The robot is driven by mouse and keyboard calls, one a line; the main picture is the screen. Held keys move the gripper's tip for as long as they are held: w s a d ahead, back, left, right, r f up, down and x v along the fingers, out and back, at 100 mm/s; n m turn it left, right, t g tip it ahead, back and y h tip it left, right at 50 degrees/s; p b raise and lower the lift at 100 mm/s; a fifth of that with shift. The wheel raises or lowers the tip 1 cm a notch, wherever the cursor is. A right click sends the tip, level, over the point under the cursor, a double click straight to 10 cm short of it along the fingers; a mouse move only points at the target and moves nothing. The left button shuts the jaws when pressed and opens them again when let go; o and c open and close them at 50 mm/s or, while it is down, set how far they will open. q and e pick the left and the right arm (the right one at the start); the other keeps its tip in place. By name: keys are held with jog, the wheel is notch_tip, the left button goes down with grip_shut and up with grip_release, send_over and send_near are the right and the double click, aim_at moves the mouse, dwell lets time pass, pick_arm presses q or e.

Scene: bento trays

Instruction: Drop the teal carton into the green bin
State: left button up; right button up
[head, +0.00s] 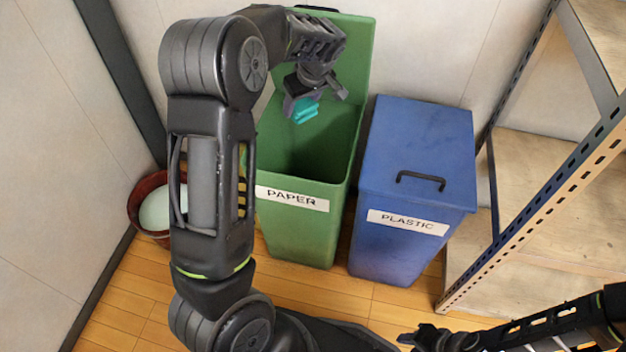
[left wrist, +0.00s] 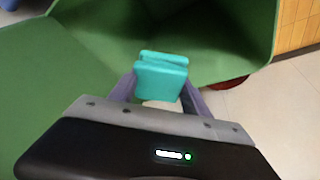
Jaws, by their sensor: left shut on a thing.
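The teal carton (head: 304,112) is small and blocky. My left gripper (head: 312,101) is shut on it and holds it over the open mouth of the green bin (head: 300,232), towards the back. In the left wrist view the carton (left wrist: 160,80) sits between the two fingers, with green bin walls (left wrist: 60,90) around and behind it. The green bin is labelled PAPER and its lid (head: 350,60) stands raised at the back. Part of its left side is hidden by my left arm. My right gripper (head: 428,338) is low at the bottom right, its jaws unclear.
A closed blue bin (head: 400,250) labelled PLASTIC stands right of the green bin. A metal-framed shelf (head: 540,180) is at the far right. A dark red tub (head: 135,205) with something pale inside is on the floor at left. Walls lie behind and left.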

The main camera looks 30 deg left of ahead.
aim_at(306, 108)
pick_arm(q)
jog(key=shift+f+b, duration=1.5)
jog(key=shift+f, duration=1.2)
jog(key=o, duration=1.4)
jog(key=p+v, duration=0.1)
jog(key=v, duration=0.7)
jog(key=shift+p, duration=0.4)
jog(key=shift+f, duration=0.1)
